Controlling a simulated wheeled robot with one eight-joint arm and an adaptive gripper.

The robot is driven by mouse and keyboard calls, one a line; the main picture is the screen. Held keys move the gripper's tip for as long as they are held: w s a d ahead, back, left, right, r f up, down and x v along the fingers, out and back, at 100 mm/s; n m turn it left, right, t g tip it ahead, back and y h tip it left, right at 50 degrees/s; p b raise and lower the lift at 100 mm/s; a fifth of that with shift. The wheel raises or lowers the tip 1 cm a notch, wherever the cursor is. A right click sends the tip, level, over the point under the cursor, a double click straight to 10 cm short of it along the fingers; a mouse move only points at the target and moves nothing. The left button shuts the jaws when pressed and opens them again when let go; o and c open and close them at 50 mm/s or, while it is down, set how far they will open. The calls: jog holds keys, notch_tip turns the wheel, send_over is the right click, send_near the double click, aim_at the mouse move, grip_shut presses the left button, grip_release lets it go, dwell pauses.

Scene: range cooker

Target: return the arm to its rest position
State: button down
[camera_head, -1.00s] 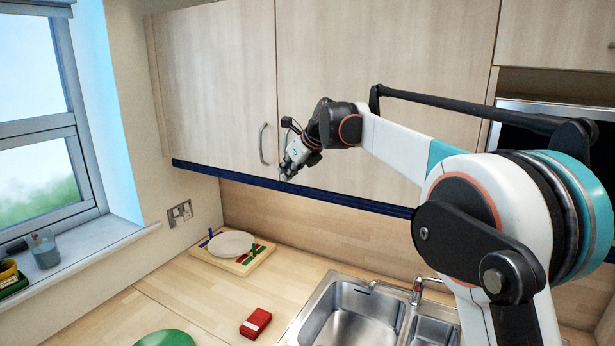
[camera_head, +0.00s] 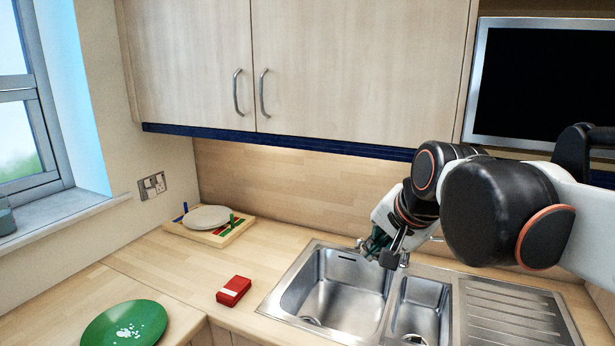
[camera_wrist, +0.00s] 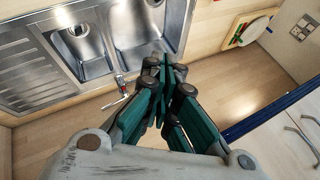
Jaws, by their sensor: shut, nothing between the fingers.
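My gripper (camera_head: 378,247) is in front of the tap, above the back of the sink, in the head view. In the wrist view, my gripper (camera_wrist: 163,70) has its green fingers together with nothing between them. My arm (camera_head: 500,210) reaches in from the right edge, bent, with the wrist tilted down to the left.
A steel double sink (camera_head: 335,290) lies below my gripper. Wall cupboards (camera_head: 350,70) hang above, with a dark screen (camera_head: 545,85) at right. A red box (camera_head: 234,290), a green plate (camera_head: 125,325) and a board (camera_head: 228,237) bearing a white plate (camera_head: 207,217) are on the counter.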

jog(key=s+d+f+n+h+b, duration=0.1)
jog(key=s+d+f+n+b, duration=0.2)
jog(key=s+f, duration=0.5)
jog(key=s+d+f+n+h+b, duration=0.1)
jog(key=s+d+f+n+b, duration=0.3)
jog(key=s+f, duration=0.4)
notch_tip(320, 180, down, 5)
jog(key=shift+s+f+n+b, duration=0.15)
jog(key=shift+s+n+b, duration=0.15)
jog(key=shift+n, duration=0.3)
